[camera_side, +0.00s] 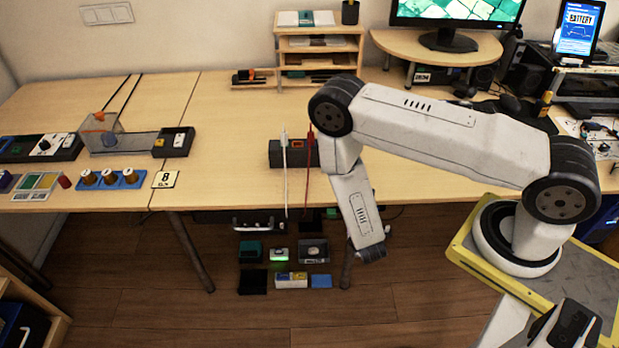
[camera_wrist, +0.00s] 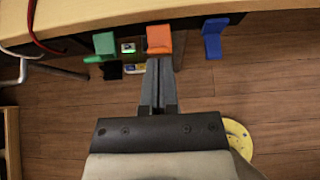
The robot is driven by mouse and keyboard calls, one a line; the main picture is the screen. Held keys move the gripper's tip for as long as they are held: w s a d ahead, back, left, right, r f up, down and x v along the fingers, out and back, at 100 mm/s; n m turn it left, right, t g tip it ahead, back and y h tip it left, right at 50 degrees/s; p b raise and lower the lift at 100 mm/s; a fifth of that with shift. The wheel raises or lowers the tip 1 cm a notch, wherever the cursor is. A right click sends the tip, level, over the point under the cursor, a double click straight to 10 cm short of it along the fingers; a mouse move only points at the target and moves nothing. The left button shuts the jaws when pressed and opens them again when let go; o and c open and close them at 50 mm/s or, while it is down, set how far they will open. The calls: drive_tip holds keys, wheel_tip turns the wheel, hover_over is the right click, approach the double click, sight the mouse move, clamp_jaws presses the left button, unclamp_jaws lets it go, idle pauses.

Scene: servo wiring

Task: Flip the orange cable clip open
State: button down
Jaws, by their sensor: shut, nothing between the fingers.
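The orange cable clip (camera_wrist: 159,38) shows in the wrist view as an upright block at the table's edge, directly beyond my fingertips. A green clip (camera_wrist: 104,43) is to its left and a blue clip (camera_wrist: 212,38) to its right. My gripper (camera_wrist: 158,62) is shut and empty, its tips close to the lower edge of the orange clip; I cannot tell whether they touch it. The clip's lower part is partly hidden behind the fingers.
The wooden table edge (camera_wrist: 120,14) runs across the top of the wrist view. A red cable (camera_wrist: 36,36) and a white cable (camera_wrist: 22,68) hang at the left. Below the table, several small modules (camera_side: 291,280) sit in the side view. Open floor (camera_wrist: 275,100) lies to the right.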

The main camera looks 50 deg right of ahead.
wheel_tip(320, 180, up, 9)
drive_tip(key=s+a, duration=0.2)
drive_tip(key=shift+s+a+f, duration=0.2)
drive_tip(key=shift+s+a, duration=0.15)
idle(1.0)
drive_tip(key=shift+d+r, duration=0.1)
